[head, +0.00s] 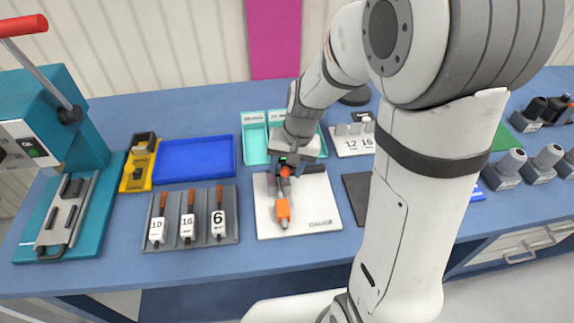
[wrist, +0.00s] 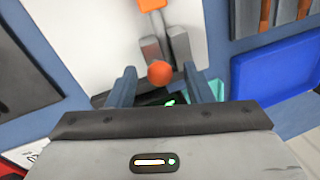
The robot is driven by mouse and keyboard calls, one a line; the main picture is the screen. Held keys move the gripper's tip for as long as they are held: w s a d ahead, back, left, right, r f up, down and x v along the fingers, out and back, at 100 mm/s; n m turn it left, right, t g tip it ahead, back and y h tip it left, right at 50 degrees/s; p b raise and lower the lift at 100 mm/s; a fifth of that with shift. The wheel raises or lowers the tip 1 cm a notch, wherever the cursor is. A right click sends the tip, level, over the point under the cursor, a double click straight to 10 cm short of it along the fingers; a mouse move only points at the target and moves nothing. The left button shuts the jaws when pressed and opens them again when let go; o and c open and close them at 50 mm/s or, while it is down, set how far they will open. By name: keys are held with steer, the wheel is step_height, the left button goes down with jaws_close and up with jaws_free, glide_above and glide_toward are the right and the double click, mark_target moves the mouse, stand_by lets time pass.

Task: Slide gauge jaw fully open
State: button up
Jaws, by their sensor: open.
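The gauge (head: 283,210) lies on a white board (head: 320,205) marked GAUGE, on the blue bench. It has an orange block and grey metal bars, and its orange block (wrist: 180,45) shows at the top of the wrist view. A round orange-red knob (wrist: 159,73) sits at the gripper end of the gauge. My gripper (wrist: 159,68) is open, with one blue-grey finger on each side of the knob. I cannot tell whether either finger touches it. In the head view my gripper (head: 288,164) is over the back part of the board, partly hiding the gauge.
A rack (head: 172,232) with tools marked 10, 16 and 6 stands left of the board. Behind are a blue tray (head: 196,158) and teal bins (head: 254,145). A teal press (head: 40,110) stands far left. My arm hides part of the bench's right side.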

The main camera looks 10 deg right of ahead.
jaws_close()
stand_by(0.4)
